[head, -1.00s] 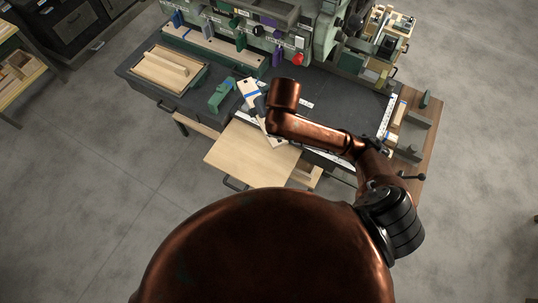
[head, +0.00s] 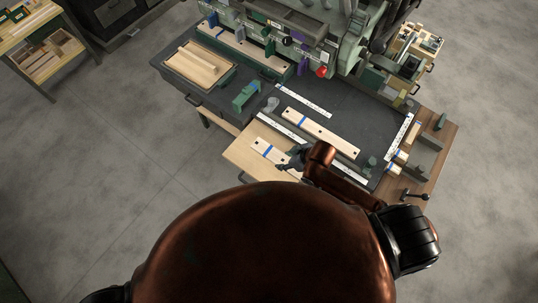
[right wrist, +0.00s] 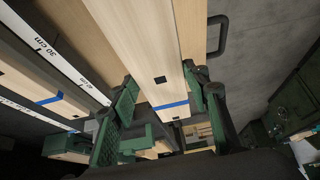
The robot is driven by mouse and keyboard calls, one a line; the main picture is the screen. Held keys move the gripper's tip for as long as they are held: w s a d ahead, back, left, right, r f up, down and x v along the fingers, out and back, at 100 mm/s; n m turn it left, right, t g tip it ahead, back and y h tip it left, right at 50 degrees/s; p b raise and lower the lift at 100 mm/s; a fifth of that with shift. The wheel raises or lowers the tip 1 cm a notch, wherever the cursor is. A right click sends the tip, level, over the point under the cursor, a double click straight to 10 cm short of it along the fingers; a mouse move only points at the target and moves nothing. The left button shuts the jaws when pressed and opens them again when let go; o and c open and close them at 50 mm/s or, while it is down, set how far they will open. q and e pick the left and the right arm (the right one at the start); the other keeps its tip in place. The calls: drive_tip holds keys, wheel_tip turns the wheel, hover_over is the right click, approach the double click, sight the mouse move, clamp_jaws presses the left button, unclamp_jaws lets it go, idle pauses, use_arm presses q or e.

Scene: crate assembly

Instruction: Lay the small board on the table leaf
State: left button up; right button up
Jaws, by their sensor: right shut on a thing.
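The small board (head: 270,151), pale wood with a blue band and dark square holes, is over the table leaf (head: 238,153) in the head view. My right gripper (head: 298,158) is at its right end. In the right wrist view, the green fingers of my right gripper (right wrist: 170,105) are shut on the board (right wrist: 145,50) from both sides, near its blue band. The pale leaf (right wrist: 192,35) lies beneath it. The board looks about flat, but I cannot tell whether it touches the leaf. My left gripper is out of view.
A longer board (head: 320,132) with a blue band lies on the dark bench beside white rulers (head: 303,99). A green block (head: 245,96) and a wooden tray (head: 198,65) stand further left.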

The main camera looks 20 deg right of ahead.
sight(280, 153)
drive_tip(key=w, duration=0.1)
drive_tip(key=w+a+f, duration=0.1)
drive_tip(key=w+a, duration=0.1)
drive_tip(key=w, duration=0.1)
drive_tip(key=shift+f, duration=0.4)
drive_tip(key=x, duration=0.2)
drive_tip(key=w+x, duration=0.1)
drive_tip(key=x, duration=0.4)
drive_tip(key=shift+w, duration=0.4)
drive_tip(key=shift+a+f, duration=0.1)
drive_tip(key=shift+f, duration=1.5)
drive_tip(key=o, duration=1.2)
drive_tip(key=shift+f, duration=0.1)
drive_tip(key=shift+o, duration=0.2)
drive_tip(key=v, duration=1)
drive_tip(key=shift+r+p, duration=0.4)
drive_tip(key=shift+s+d+r, duration=0.3)
drive_tip(key=shift+d+r, duration=0.05)
drive_tip(key=shift+r, duration=0.25)
